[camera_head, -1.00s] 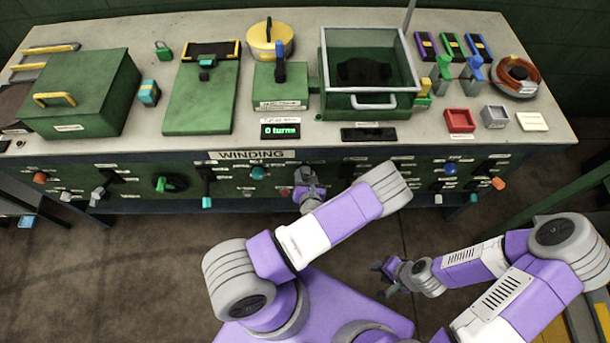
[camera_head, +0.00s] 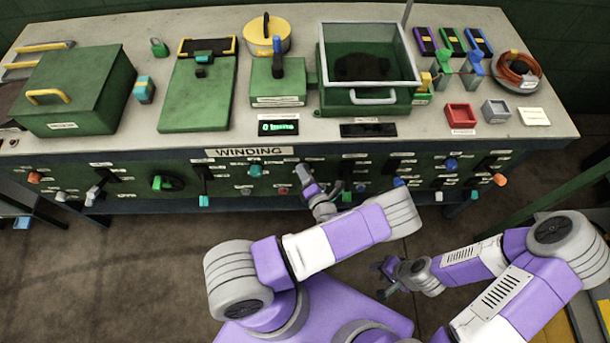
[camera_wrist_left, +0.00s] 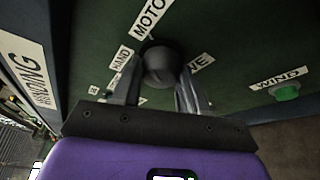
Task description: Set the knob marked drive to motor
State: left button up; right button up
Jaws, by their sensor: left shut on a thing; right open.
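In the left wrist view a dark round knob (camera_wrist_left: 160,66) sits on the green panel (camera_wrist_left: 225,65). Labels stand around it: one beginning MOTO (camera_wrist_left: 150,18), one reading HAND (camera_wrist_left: 121,58), and one ending in NE (camera_wrist_left: 200,65). Its own name label is not readable. My left gripper (camera_wrist_left: 160,85) has its fingers on either side of the knob and is shut on it. Where the knob points is not clear. In the head view my left gripper (camera_head: 306,180) is at the panel's middle, hiding the knob. My right gripper (camera_head: 384,275) is open and empty, low in front of the bench.
A green button (camera_wrist_left: 287,92) labelled WIND is right of the knob. The panel under the WINDING sign (camera_head: 252,152) carries several other knobs and levers, including a teal one (camera_head: 255,171) to the left and a blue one (camera_head: 399,182) to the right. The floor in front is clear.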

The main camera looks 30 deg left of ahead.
pick_arm(q)
jog(key=shift+m, duration=0.5)
jog(key=o, duration=1)
jog(key=p+v, duration=0.1)
jog(key=v, duration=0.6)
jog(key=shift+s+d+f, duration=0.1)
jog(key=shift+d+f, duration=0.05)
jog(key=shift+d, duration=0.1)
